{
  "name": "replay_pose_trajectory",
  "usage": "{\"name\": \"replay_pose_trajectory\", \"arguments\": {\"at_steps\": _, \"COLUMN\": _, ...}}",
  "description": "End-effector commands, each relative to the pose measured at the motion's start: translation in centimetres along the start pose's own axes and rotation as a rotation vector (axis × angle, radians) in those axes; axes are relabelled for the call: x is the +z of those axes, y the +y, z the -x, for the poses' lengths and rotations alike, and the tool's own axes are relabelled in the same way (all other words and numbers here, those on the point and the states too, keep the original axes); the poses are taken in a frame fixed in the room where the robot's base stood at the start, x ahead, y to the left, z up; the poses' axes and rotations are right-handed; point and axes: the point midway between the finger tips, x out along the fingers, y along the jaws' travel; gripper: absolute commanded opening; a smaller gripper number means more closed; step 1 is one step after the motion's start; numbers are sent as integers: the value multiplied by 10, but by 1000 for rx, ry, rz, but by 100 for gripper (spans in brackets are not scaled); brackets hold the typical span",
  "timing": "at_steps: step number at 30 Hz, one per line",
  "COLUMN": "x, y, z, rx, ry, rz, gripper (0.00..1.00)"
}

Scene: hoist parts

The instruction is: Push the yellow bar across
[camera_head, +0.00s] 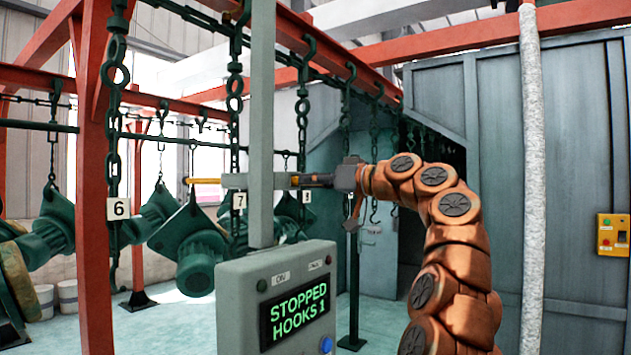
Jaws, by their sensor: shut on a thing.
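The yellow bar (205,181) lies level, its left end sticking out of a grey sleeve (235,181) beside the grey upright post (262,120). The post hides the sleeve's middle. My gripper (310,180) comes in from the right, its dark fingers shut at the bar's right end, close to the sleeve. A little yellow shows by the fingers; the exact grip is hard to make out.
A control box (285,300) below reads "STOPPED HOOKS 1". Chains with hooks and number tags (118,209) hang around, with green motor-like parts (195,250) behind the bar. Red beams (97,150) frame the left; a pale wrapped pole (532,180) stands right.

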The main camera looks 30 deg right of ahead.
Motion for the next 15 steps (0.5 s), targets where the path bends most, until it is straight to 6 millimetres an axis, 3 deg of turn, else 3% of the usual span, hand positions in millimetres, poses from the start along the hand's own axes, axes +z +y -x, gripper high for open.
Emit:
{"name": "replay_pose_trajectory", "arguments": {"at_steps": 5, "x": -1, "y": 0, "z": 0, "rx": 0, "ry": 2, "rz": 1, "gripper": 0}}
{"name": "replay_pose_trajectory", "arguments": {"at_steps": 6, "x": -1, "y": 0, "z": 1, "rx": 0, "ry": 2, "rz": 0, "gripper": 25}}
{"name": "replay_pose_trajectory", "arguments": {"at_steps": 12, "x": 0, "y": 0, "z": 0, "rx": 0, "ry": 2, "rz": 0, "gripper": 46}}
{"name": "replay_pose_trajectory", "arguments": {"at_steps": 15, "x": 0, "y": 0, "z": 0, "rx": 0, "ry": 1, "rz": 0, "gripper": 48}}
